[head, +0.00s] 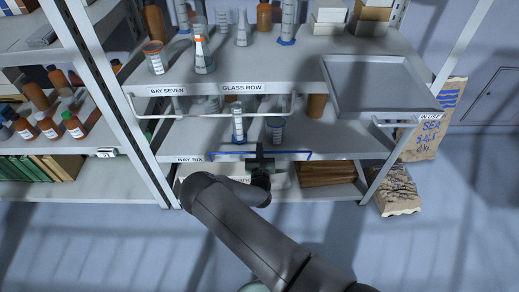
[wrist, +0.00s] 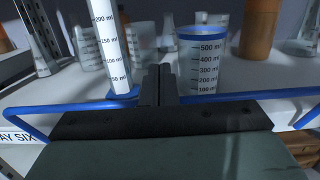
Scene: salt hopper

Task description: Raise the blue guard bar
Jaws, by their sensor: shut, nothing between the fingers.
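The blue guard bar (head: 225,153) runs along the front of the lower shelf labelled BAY SIX in the head view. In the wrist view the bar (wrist: 65,107) crosses left to right and bends down at both ends. My gripper (head: 259,153) is in front of the middle of the bar. Its fingers (wrist: 160,78) are shut together with nothing between them, and they cover the bar's middle. I cannot tell whether they touch the bar or pass over or under it.
A graduated cylinder (wrist: 112,45) and a blue-rimmed beaker (wrist: 203,62) stand close behind the bar. A white bar (head: 215,115) hangs below the shelf above. A grey tray (head: 432,97) sits at the upper right.

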